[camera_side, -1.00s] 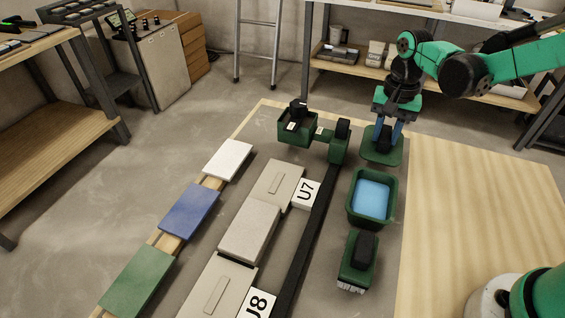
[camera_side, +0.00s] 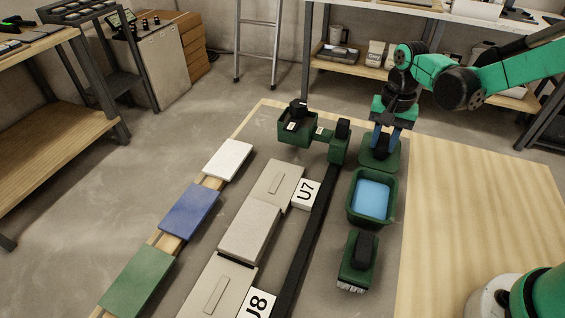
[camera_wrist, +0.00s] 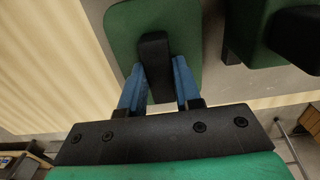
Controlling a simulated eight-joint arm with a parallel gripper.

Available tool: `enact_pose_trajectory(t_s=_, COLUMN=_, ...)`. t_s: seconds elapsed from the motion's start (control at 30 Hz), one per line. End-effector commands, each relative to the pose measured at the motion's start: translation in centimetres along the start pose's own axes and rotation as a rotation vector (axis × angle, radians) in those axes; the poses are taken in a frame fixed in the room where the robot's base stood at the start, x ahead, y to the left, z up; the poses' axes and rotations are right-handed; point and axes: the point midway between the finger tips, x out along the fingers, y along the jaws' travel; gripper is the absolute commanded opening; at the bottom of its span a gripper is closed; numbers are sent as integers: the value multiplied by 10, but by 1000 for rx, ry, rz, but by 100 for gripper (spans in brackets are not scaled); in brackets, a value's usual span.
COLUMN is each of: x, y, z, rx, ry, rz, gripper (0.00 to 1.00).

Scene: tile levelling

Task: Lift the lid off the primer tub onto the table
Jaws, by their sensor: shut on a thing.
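The primer tub (camera_side: 353,215) is a green open box with light blue primer inside, right of the tile row. The lid (camera_side: 368,158) is a flat green plate with a black handle, just behind the tub and apart from its opening. My gripper (camera_side: 380,139) points down with its blue fingers shut on the handle. In the wrist view the handle stands between the fingertips (camera_wrist: 158,82), with the green lid (camera_wrist: 185,25) beyond. The lid is at or very near the grey table surface; I cannot tell whether it touches.
A green brush with a black grip (camera_side: 361,258) lies in front of the tub. Left of the lid is a green-and-black levelling device (camera_side: 339,147) on a dark rail (camera_side: 312,225). Grey tiles (camera_side: 250,230) and U7 and U8 labels lie further left. The pale wood at right (camera_side: 480,220) is clear.

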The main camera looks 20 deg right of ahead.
Motion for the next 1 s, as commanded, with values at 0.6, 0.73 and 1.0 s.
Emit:
enact_pose_trajectory(t_s=0.6, x=16, y=0, z=0, rx=0, ry=0, rz=0, gripper=0)
enact_pose_trajectory(t_s=0.73, x=18, y=0, z=0, rx=0, ry=0, rz=0, gripper=0)
enact_pose_trajectory(t_s=1.0, x=19, y=0, z=0, rx=0, ry=0, rz=0, gripper=34)
